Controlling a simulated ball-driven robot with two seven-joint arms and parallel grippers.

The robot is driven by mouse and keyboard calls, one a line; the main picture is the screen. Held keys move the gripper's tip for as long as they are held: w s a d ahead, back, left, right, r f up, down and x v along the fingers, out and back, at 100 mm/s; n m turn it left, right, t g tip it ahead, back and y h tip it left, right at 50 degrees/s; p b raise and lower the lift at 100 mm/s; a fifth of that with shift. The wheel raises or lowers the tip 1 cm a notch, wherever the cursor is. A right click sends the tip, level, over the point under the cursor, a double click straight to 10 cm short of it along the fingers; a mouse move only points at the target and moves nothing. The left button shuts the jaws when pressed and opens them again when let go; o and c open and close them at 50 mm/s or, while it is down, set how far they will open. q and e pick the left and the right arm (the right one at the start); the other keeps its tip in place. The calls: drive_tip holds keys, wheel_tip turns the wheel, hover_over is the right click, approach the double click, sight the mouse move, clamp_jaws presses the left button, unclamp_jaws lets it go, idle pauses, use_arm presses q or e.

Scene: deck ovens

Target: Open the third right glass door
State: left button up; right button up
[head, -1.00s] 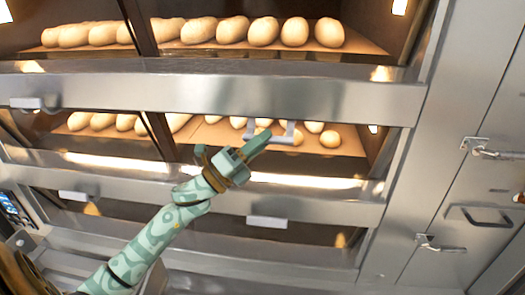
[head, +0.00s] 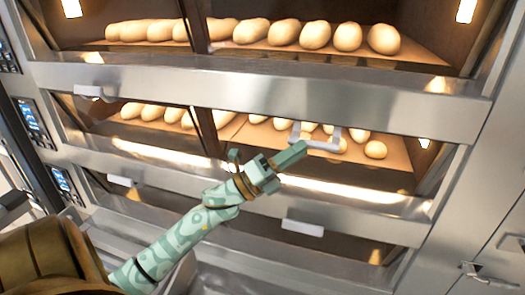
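The deck oven's right-hand glass doors are stacked in rows in the head view. The middle right glass door (head: 330,175) has loaves behind it and a pale bracket handle (head: 322,146) near its top edge. A lower right glass door (head: 340,246) has a pale handle (head: 302,228) on its top rail. I cannot tell from this view which row counts as third. My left gripper (head: 267,152) is in front of the middle right door, fingers spread. One fingertip overlaps the left end of the bracket handle; contact is unclear. My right gripper is out of view.
Left doors carry similar handles, one on the upper left (head: 95,92). Control panels (head: 33,120) line the left side. A steel cabinet (head: 490,245) with a latch stands at the lower right. The upper deck (head: 290,85) also holds loaves.

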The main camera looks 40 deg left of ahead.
use_arm(q)
drive_tip(key=b+v, duration=0.1)
drive_tip(key=v, duration=1.2)
drive_tip(key=shift+s+f, duration=0.2)
drive_tip(key=shift+a, duration=0.1)
